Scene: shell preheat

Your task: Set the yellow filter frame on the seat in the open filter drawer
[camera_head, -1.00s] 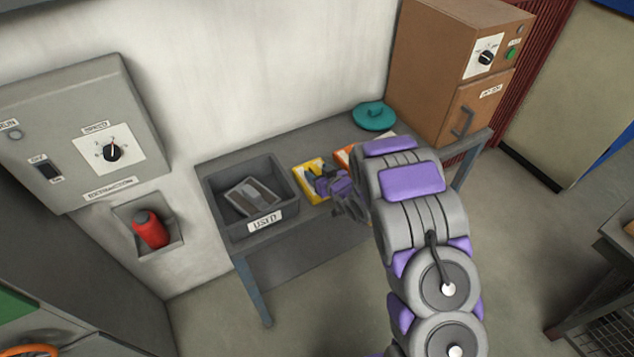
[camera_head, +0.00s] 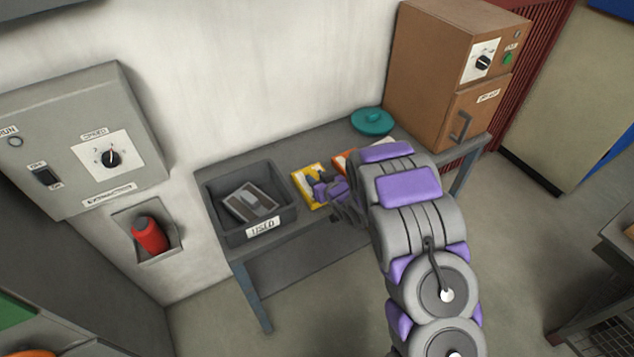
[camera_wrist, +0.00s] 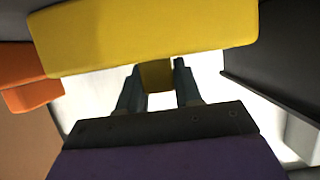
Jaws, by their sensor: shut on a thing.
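The yellow filter frame (camera_head: 298,180) is at the middle of the grey bench, beside the USED bin, partly hidden by my gripper (camera_head: 318,188). In the wrist view its broad yellow edge (camera_wrist: 150,35) crosses the top. My gripper (camera_wrist: 158,74) is shut on a small yellow tab of the frame, which shows between the two fingers. I cannot tell whether the frame rests on the bench or is just above it. I cannot make out an open filter drawer or its seat in these views.
The dark USED bin (camera_head: 212,208) holds a grey framed filter (camera_head: 248,201). An orange item (camera_head: 343,161) lies close to the yellow frame's right. A teal lidded dish (camera_head: 371,121) and a brown oven cabinet (camera_head: 440,75) stand farther right. A grey control box (camera_head: 60,130) hangs at left.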

